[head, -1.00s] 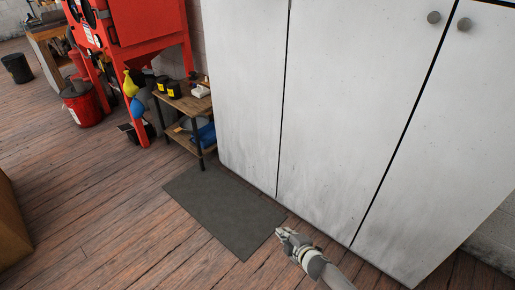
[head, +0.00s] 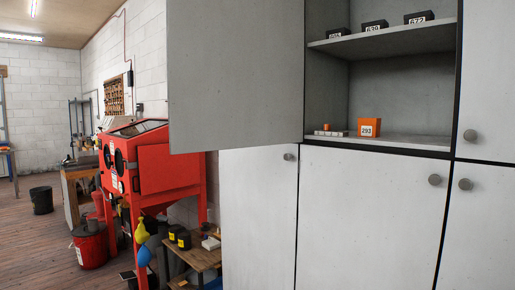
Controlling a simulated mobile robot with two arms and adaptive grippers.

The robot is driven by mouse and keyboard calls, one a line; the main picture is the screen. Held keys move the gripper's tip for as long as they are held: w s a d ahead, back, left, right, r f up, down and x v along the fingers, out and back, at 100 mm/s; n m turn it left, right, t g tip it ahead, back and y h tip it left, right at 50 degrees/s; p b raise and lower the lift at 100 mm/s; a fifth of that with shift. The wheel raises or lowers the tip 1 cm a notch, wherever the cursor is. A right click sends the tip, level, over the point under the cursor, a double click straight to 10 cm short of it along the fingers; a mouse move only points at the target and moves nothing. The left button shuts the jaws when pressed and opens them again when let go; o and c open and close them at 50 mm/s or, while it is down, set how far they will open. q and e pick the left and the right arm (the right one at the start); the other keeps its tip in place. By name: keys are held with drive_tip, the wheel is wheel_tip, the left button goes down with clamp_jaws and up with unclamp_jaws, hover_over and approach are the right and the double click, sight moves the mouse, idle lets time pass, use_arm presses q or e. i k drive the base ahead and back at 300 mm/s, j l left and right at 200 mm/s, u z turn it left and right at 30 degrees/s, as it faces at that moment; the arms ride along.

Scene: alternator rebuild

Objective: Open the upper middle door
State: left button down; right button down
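The upper middle door (head: 235,75) is a plain grey panel, swung wide open on its left side. It stands out to the left and hides the upper left part of the cabinet. The upper middle compartment (head: 400,80) is exposed, with a shelf (head: 390,42) inside. Neither gripper shows in the head view now.
Black labelled boxes (head: 374,26) stand on the shelf. An orange box (head: 369,127) marked 293 and small white pieces (head: 330,133) stand below. The upper right door (head: 490,80) and lower middle door (head: 370,215) are shut. A red cabinet (head: 165,165) stands left.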

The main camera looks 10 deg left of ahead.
sight(235, 70)
drive_tip(key=i+j+z, duration=0.2)
drive_tip(key=j+z, duration=0.15)
drive_tip(key=i+j+z, duration=0.1)
drive_tip(key=j+z, duration=0.25)
drive_tip(key=i+j+z, duration=0.1)
drive_tip(key=j+z, duration=0.3)
drive_tip(key=j, duration=0.15)
drive_tip(key=j+z, duration=0.35)
drive_tip(key=j, duration=0.1)
